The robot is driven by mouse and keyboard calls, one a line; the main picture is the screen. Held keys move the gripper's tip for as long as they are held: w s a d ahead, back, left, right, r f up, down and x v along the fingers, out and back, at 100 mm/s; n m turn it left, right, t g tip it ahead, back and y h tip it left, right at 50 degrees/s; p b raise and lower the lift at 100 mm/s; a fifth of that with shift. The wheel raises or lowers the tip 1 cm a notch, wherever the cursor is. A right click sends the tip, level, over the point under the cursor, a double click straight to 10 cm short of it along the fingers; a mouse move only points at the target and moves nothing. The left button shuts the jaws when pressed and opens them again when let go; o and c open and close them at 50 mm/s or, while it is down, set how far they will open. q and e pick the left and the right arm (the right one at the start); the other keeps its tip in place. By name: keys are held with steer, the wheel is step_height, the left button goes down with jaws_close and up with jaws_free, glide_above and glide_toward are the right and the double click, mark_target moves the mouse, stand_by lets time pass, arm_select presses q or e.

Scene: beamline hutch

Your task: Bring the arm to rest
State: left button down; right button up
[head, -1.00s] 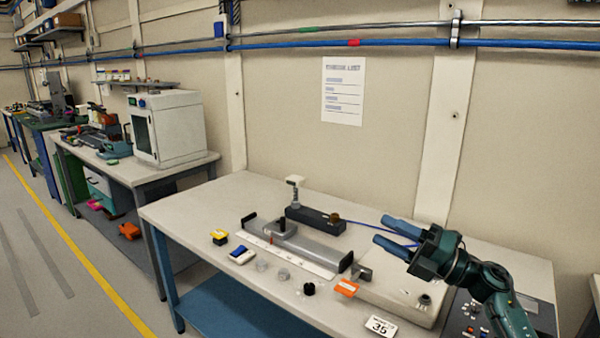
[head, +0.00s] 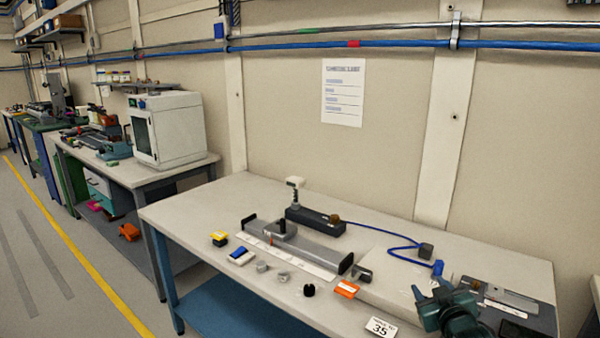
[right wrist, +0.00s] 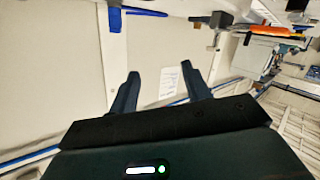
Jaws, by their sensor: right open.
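My right gripper (head: 427,279) is low at the right front of the workbench in the head view, its blue fingers foreshortened and pointing up. In the right wrist view its two dark fingers (right wrist: 162,76) stand apart with nothing between them, and the wall with its paper sheet (right wrist: 172,82) shows beyond. My right arm below the gripper is mostly out of the picture. My left gripper is not in view.
A panel (head: 510,301) lies beside my gripper.

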steer(key=s+a+f+g+y, duration=0.2)
steer(key=s+a+f, duration=0.6)
steer(key=s+f, duration=0.45)
steer(key=s+a+f+g, duration=0.1)
steer(key=s+a, duration=0.2)
steer(key=s, duration=0.7)
steer(key=s+a+f+g+y, duration=0.1)
steer(key=s+a, duration=0.3)
steer(key=s, duration=0.6)
steer(key=shift+s+a+f+g+y, duration=0.3)
steer(key=shift+f+g, duration=0.2)
steer(key=shift+f, duration=0.1)
